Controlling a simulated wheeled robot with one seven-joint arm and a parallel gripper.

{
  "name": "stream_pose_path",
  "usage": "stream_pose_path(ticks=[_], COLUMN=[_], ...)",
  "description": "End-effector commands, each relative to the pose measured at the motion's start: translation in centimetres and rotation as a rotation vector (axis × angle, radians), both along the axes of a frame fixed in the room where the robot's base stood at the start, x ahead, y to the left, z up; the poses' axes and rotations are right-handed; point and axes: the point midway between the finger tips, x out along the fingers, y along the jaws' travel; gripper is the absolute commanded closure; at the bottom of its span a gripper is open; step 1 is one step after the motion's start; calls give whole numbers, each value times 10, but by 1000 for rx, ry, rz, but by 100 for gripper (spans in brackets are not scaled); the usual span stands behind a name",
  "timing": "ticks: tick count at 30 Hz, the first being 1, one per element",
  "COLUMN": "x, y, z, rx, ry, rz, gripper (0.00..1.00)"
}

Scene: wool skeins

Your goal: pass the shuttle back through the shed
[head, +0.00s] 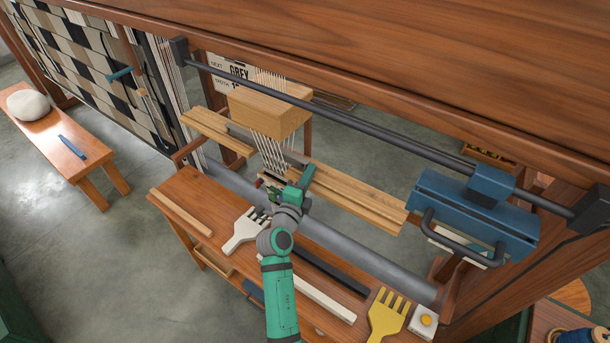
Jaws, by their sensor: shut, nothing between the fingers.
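My green gripper (274,188) is over the front of the loom, just below the white warp threads (272,152). Its fingers are shut and empty, though they look small and partly hidden by my wrist. The warp threads hang under a wooden block (268,112) and pass between a left wooden ledge (220,133) and a right wooden ledge (355,198). I cannot pick out the shuttle for certain, nor see how far the shed is open.
A white comb (243,232), a yellow comb (387,316) and pale sticks (322,299) lie on the front shelf. A dark rail (345,118) crosses above, with a blue carriage (473,218) at right. A bench (90,160) with a pale skein (28,105) stands left.

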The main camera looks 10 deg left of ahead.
Motion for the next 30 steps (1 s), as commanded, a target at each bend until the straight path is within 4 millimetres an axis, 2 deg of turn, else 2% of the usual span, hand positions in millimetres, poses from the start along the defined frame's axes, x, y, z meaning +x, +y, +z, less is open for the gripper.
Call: stream_pose_path(ticks=[13,20,24,30], x=[-2,-13,-44,-81], y=[-6,-38,-24,-20], z=[-1,-1,-1,-1], rx=[-1,-1,-1,-1], ry=[1,1,1,1], rz=[-1,-1,11,5], gripper=[100,100,100,100])
